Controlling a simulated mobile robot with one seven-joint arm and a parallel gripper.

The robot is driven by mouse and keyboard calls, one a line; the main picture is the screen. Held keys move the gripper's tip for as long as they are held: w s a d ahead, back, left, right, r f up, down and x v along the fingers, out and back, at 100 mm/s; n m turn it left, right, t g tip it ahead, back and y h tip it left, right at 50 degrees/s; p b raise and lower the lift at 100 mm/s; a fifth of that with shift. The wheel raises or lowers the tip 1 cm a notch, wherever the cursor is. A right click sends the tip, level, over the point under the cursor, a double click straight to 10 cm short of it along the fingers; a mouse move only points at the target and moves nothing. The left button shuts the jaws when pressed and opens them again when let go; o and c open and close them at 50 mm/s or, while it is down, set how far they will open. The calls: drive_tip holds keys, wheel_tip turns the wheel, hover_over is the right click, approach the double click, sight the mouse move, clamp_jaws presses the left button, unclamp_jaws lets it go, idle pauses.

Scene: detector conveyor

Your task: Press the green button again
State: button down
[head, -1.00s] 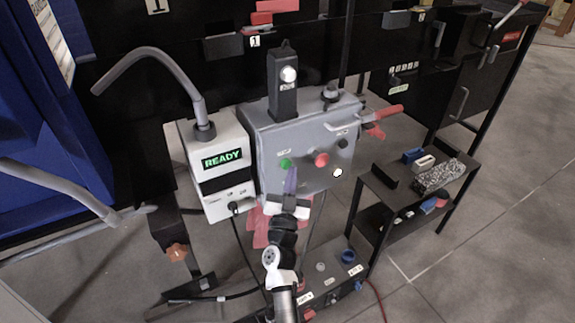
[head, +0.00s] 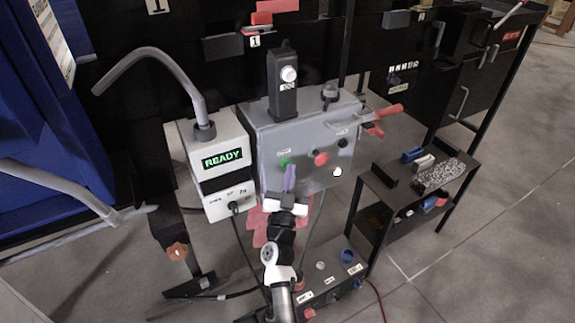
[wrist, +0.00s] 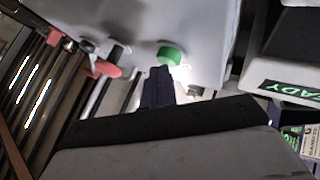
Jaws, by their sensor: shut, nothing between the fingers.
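The green button (head: 285,162) is on the front of the grey control box (head: 262,138), left of a red button (head: 321,158). It also shows in the wrist view (wrist: 171,54), just beyond the fingertips. My gripper (head: 290,172) is shut and empty, with its purple-grey fingers pointing up at the button from just below. In the wrist view the dark fingers (wrist: 157,88) end close to the green button's edge. I cannot tell whether they touch it.
A white device with a READY screen (head: 222,159) stands left of the box. A red-handled lever (head: 388,111) sticks out at the box's right. A small black shelf (head: 368,180) with several items stands to the right. A lower box (head: 335,285) sits near my arm.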

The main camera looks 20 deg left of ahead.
drive_tip(key=shift+w+a, duration=0.15)
idle(0.5)
drive_tip(key=shift+s+d, duration=0.6)
drive_tip(key=shift+d, duration=0.1)
drive_tip(key=s+d, duration=0.1)
drive_tip(key=d, duration=0.1)
drive_tip(key=s+d, duration=0.2)
idle(0.3)
idle(0.6)
